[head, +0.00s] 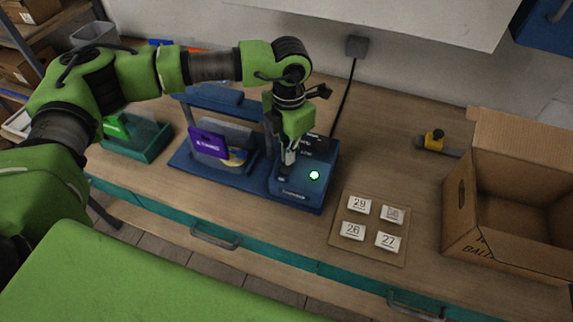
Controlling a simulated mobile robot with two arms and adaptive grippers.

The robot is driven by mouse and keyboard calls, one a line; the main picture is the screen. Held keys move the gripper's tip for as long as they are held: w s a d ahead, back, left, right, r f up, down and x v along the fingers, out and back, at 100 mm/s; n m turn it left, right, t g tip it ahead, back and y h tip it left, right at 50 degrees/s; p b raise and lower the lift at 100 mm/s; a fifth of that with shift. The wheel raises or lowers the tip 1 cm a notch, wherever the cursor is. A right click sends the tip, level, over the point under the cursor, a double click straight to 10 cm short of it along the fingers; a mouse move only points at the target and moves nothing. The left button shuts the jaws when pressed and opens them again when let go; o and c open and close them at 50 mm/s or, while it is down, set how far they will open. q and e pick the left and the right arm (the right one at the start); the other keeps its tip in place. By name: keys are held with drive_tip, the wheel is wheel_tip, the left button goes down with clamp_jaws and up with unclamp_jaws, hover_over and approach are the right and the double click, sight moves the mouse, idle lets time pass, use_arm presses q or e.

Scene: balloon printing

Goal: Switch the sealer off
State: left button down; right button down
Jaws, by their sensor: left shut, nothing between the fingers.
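The sealer (313,207) is a dark blue machine on the wooden workbench, in the middle of the head view. Its control box (325,160) is at its right end, with a light (314,175) glowing green-white on top. My left gripper (288,172) is shut and empty, pointing down over the control box, just left of the light. I cannot tell whether its tips touch the box, and the switch is not clear behind the gripper. A purple packet (208,144) stands in the left part of the sealer. My right gripper is not in view.
A board (340,246) with several numbered white tiles lies right of the sealer. An open cardboard box (458,206) stands at the far right, with a yellow and grey tool (434,138) behind it. A green tray (150,151) is on the left. A cord runs up to a wall socket (357,46).

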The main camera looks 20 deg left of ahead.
use_arm(q)
drive_tip(key=shift+f, duration=0.2)
drive_tip(key=shift+r, duration=0.2)
drive_tip(key=shift+r+p, duration=1.4)
drive_tip(key=shift+r, duration=2)
drive_tip(key=shift+f, duration=0.1)
